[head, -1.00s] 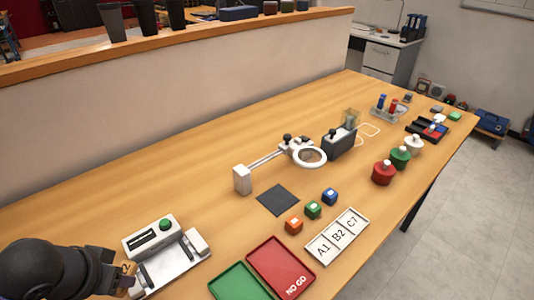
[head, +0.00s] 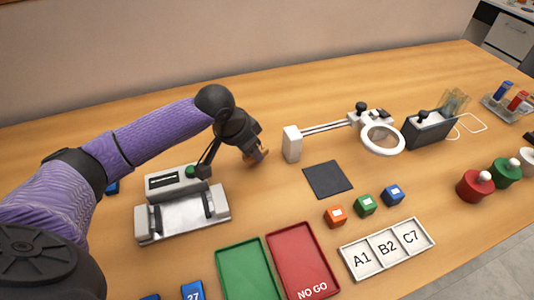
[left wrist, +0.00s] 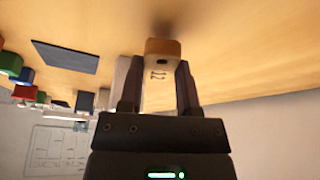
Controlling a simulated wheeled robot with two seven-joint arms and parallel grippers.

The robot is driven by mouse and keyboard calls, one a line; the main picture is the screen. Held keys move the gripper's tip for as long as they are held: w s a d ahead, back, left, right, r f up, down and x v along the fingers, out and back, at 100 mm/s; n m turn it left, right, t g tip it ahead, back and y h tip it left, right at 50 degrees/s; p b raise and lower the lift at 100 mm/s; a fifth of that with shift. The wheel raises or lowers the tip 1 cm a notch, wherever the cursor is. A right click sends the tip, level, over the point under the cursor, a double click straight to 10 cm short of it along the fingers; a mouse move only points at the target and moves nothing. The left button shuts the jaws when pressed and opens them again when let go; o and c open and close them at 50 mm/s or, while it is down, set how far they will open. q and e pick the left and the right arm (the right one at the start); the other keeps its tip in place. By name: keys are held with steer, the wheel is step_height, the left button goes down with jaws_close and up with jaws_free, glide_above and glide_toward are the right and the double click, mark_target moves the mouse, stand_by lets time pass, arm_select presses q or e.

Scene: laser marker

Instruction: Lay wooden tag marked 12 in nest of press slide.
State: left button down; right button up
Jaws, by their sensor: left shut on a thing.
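My left gripper (head: 254,147) is shut on a small wooden tag (head: 261,156) and holds it beyond and right of the silver device. In the left wrist view the tag (left wrist: 163,56) sits between the two fingers (left wrist: 160,80), with a dark hole and the mark 12 turned sideways. The silver device (head: 182,215), with two dark side rails, a display and a green button, looks like the press slide. Its bare middle shows between the rails. My left arm passes over its back part. My right gripper is not in view.
A green tray (head: 247,270) and a red NO GO tray (head: 300,258) lie in front. A dark mat (head: 328,180), a ring magnifier (head: 382,139), small coloured cubes (head: 365,205) and a labelled A1 B2 C7 rack (head: 388,248) stand to the right.

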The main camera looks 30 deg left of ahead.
mark_target(262, 147)
arm_select(q)
steer(key=w+f+b, duration=0.1)
steer(key=w+d+f+b, duration=0.1)
steer(key=w, duration=0.1)
steer(key=shift+w+d+f, duration=0.15)
steer(key=shift+w+f, duration=0.1)
steer(key=shift+f, duration=0.15)
steer(key=shift+r, duration=0.15)
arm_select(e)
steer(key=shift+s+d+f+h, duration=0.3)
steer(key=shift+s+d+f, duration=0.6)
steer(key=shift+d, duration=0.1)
arm_select(q)
steer(key=shift+c, duration=1.6)
jaws_free()
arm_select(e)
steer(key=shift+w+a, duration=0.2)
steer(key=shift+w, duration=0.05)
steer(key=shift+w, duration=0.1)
